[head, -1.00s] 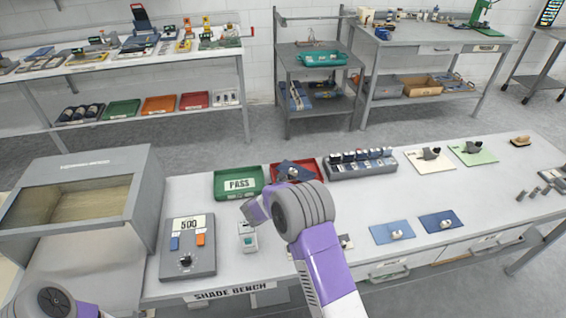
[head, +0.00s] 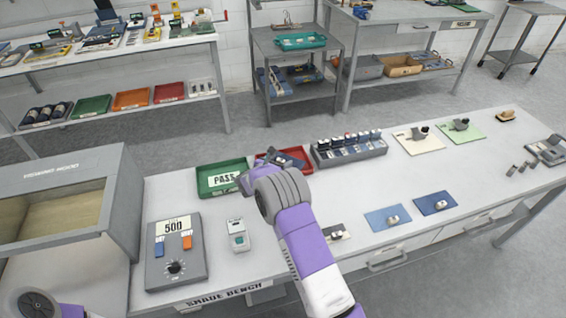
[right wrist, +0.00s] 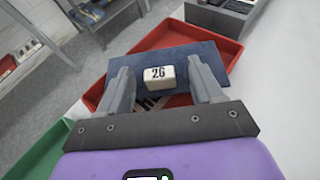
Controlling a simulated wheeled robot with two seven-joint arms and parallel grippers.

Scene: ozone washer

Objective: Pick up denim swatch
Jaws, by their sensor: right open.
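A dark blue denim swatch (right wrist: 205,50) lies in the red tray, tilted over its rim, in the right wrist view. A white block marked 26 (right wrist: 159,77) sits on it. My right gripper (right wrist: 160,66) is open, one finger on each side of the block, with nothing visibly clamped. In the head view the right gripper (head: 250,182) is over the near edge of the red tray (head: 300,158) and partly hides the swatch (head: 268,158). Lighter blue (head: 375,218) and dark blue (head: 430,208) swatches lie on the bench. Only part of my left arm shows at bottom left.
A green PASS tray (head: 208,188) stands left of the red tray. A grey block rack (head: 350,152) stands at its right. A grey device reading 500 (head: 178,280) and a small box (head: 238,235) are in front. A hood (head: 60,220) stands at left.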

